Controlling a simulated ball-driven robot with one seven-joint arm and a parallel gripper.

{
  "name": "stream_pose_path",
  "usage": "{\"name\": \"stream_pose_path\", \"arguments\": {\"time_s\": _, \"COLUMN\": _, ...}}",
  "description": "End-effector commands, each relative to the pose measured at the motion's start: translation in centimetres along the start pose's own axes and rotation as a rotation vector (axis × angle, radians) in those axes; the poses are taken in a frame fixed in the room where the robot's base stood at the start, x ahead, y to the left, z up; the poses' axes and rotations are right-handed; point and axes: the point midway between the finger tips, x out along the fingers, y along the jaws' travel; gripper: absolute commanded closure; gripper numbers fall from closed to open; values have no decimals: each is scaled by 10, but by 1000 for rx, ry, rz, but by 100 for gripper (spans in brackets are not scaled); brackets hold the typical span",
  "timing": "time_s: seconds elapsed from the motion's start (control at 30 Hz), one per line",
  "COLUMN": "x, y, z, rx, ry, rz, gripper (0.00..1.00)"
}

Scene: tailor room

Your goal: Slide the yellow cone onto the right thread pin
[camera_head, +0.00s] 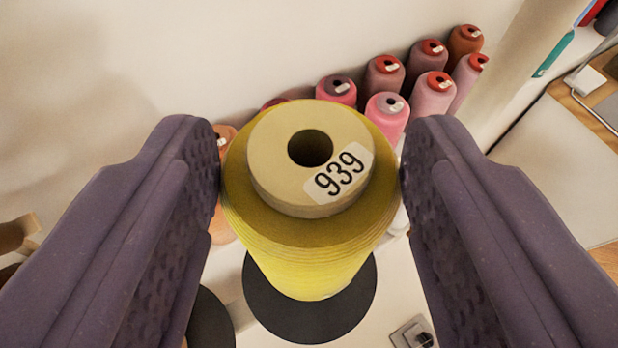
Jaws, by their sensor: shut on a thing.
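The yellow cone (310,245) fills the middle of the view, seen from above, with a pale top, a dark centre hole and a "939" label. My gripper (311,175) is shut on it, one purple finger on each side. Below the cone is a round black disc (358,305), partly covered by it. A second black disc (212,325) shows at the lower left, mostly behind the left finger. No pin shows. Whether the cone rests on the disc or hangs above it I cannot tell.
Several pink, red and brown thread cones (386,75) stand behind, along the pale wall (230,45). An orange cone (226,138) shows beside the left finger. A grey socket-like plate (412,334) lies at the lower right. A pale table (560,165) is at the right.

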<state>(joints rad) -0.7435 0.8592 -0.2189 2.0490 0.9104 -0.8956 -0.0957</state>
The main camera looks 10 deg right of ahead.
Motion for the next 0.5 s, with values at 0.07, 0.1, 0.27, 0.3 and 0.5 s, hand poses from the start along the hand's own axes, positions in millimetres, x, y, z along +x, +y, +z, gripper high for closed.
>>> {"name": "stream_pose_path", "arguments": {"time_s": 0.07, "x": 2, "y": 0, "z": 4, "rx": 0, "ry": 1, "rz": 0, "gripper": 100}}
{"name": "stream_pose_path", "arguments": {"time_s": 0.1, "x": 2, "y": 0, "z": 5, "rx": 0, "ry": 1, "rz": 0, "gripper": 100}}
{"name": "stream_pose_path", "arguments": {"time_s": 0.27, "x": 4, "y": 0, "z": 10, "rx": 0, "ry": 1, "rz": 0, "gripper": 100}}
{"name": "stream_pose_path", "arguments": {"time_s": 0.3, "x": 5, "y": 0, "z": 11, "rx": 0, "ry": 1, "rz": 0, "gripper": 100}}
{"name": "stream_pose_path", "arguments": {"time_s": 0.5, "x": 8, "y": 0, "z": 18, "rx": 0, "ry": 1, "rz": 0, "gripper": 100}}
